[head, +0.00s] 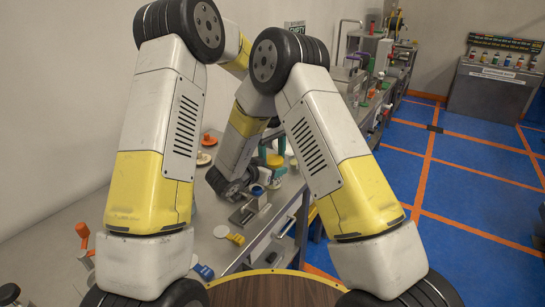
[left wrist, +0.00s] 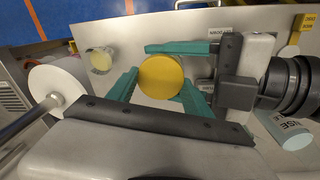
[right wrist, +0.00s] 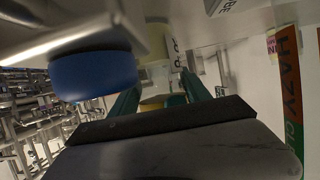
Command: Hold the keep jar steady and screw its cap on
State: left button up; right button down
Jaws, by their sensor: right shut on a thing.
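The keep jar stands on the bench in the head view, a pale jar (head: 276,178) with a blue label and its yellow cap (head: 274,161) at the top. In the left wrist view the round yellow cap (left wrist: 160,77) covers the jar from above. My left gripper (left wrist: 158,92) has its teal fingers on either side of the cap, with narrow gaps, and looks open. My right gripper (left wrist: 188,72) reaches in from the right and is shut on the jar below the cap. In the right wrist view its fingers (right wrist: 160,95) flank the pale jar body (right wrist: 154,75).
A pale teal bottle (left wrist: 288,130) lies or stands right of the jar in the left wrist view. A small jar with a yellowish top (left wrist: 100,61) is at left. A large blue round part (right wrist: 93,75) is close to the right wrist camera. My arms hide much of the bench.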

aim_at(272, 159)
pick_arm(q)
jog(key=shift+s+a+f, duration=0.2)
jog(key=shift+s+f, duration=0.05)
jog(key=shift+f, duration=0.2)
pick_arm(e)
jog(key=shift+r, duration=0.25)
pick_arm(q)
jog(key=shift+r, duration=0.15)
pick_arm(e)
jog(key=shift+w, duration=0.1)
pick_arm(q)
jog(key=shift+r, duration=2.05)
pick_arm(e)
jog(key=shift+f, duration=0.15)
pick_arm(q)
jog(key=shift+c, duration=0.2)
jog(key=shift+d, duration=0.1)
jog(key=c, duration=1)
jog(key=shift+r, duration=0.1)
jog(key=shift+c, duration=0.2)
jog(key=shift+f, duration=0.45)
jog(key=shift+w+f, duration=0.1)
jog(key=shift+f, duration=0.25)
